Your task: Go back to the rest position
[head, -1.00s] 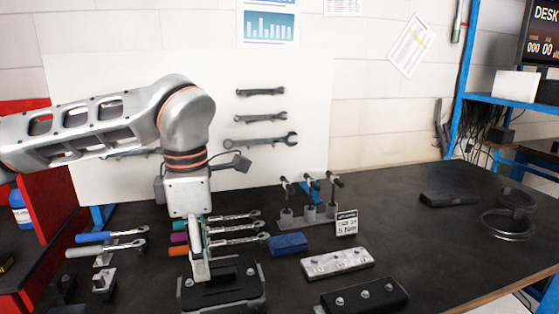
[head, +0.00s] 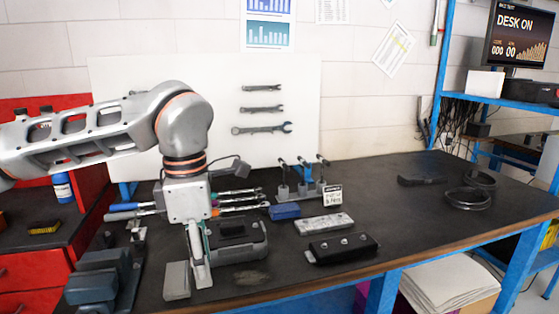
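My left arm comes in from the left in the head view. My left gripper (head: 200,272) points down over the front left part of the dark workbench (head: 400,225), in front of a black fixture (head: 238,240). Its fingers overlap in this view, so I cannot tell whether they are open or shut. No object shows clearly between them. A light grey block (head: 177,281) appears just left of the fingertips; I cannot tell whether they touch. My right gripper is not in view.
Several coloured-handled tools (head: 235,202) lie behind the gripper. A blue block (head: 285,212), a silver plate (head: 324,224) and a black bolted block (head: 342,248) sit to the right. A dark vise-like device (head: 100,278) stands at left. The bench's right middle is mostly clear.

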